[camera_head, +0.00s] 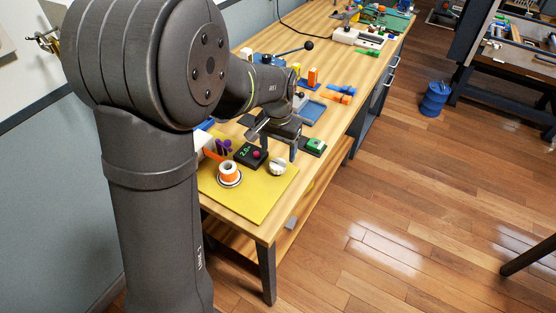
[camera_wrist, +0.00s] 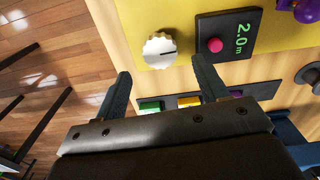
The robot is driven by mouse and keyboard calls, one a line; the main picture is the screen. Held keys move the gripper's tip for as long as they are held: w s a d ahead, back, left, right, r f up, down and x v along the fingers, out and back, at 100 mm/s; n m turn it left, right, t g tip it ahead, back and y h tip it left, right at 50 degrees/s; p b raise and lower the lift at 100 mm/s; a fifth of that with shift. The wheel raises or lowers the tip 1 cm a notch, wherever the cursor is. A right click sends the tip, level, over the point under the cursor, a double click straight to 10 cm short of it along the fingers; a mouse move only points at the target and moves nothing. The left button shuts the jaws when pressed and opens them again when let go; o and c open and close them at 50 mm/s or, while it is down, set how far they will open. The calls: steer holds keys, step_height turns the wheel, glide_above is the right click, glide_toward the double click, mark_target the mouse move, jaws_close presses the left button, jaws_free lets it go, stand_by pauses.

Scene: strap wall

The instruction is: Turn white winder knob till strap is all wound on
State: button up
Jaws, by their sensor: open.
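The white winder knob (camera_head: 277,167) stands on the yellow mat (camera_head: 258,205). In the wrist view the knob (camera_wrist: 158,49) has a ridged edge, and its black mark points right. My gripper (camera_head: 274,146) is open and empty; in the wrist view its fingertips (camera_wrist: 160,68) lie either side of the knob's lower edge, apart from it. A white-centred orange strap roll (camera_head: 229,172) sits left of the knob, with orange strap running up-left from it. A black display box (camera_head: 247,155) with a red button reads 2.0 in green; the wrist view shows 2.0 m.
A purple object (camera_head: 223,146) stands behind the strap roll. A green block (camera_head: 315,144) on a dark base lies right of my gripper. Orange and blue parts (camera_head: 341,95) lie farther along the bench. The mat's front part is clear.

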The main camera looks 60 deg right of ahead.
mark_target(278, 163)
step_height(278, 163, down, 5)
steer(key=shift+f, duration=0.1)
stand_by(0.3)
steer(key=c, duration=1)
